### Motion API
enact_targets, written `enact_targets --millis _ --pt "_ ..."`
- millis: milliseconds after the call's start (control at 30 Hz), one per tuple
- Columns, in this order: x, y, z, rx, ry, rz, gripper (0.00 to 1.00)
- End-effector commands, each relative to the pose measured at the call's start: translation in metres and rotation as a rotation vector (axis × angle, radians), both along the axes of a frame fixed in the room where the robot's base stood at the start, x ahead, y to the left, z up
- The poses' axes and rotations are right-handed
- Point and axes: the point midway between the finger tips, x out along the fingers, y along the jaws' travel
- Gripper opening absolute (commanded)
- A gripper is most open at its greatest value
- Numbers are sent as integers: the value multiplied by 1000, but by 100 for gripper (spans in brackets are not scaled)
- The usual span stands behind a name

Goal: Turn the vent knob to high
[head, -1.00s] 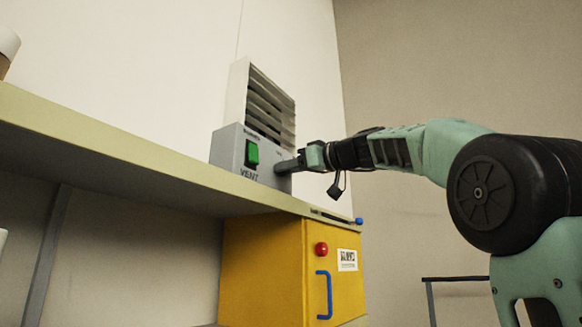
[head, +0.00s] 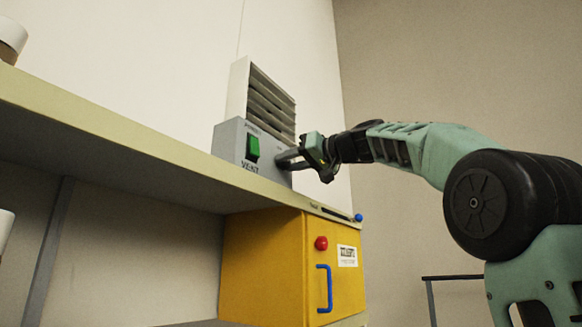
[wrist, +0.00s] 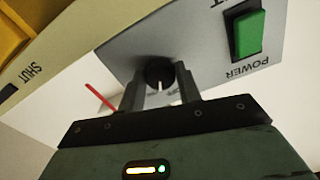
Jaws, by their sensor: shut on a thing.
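The grey vent box (head: 228,142) stands on the shelf, with a green power switch (head: 252,148) and a VENT label on its front. The dark round vent knob (wrist: 156,70) shows in the wrist view, with a white pointer line facing the bottom of that picture. My gripper (head: 284,160) is at the right part of the box front. In the wrist view my gripper (wrist: 159,79) has one finger on each side of the knob and is shut on it. Lettering beside the knob is partly hidden by a finger.
A white louvred grille (head: 268,100) rises behind the box. A yellow cabinet (head: 265,265) with a red button (head: 321,243) and blue handle (head: 324,288) sits below the shelf (head: 110,130). A thin red piece (wrist: 98,96) shows near the left finger.

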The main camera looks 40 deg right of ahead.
Motion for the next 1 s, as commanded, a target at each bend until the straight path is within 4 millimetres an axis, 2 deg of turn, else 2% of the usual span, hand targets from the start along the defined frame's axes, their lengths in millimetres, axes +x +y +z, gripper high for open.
enact_targets --millis 1000 --pt "-1 0 2 874 315 -1 11"
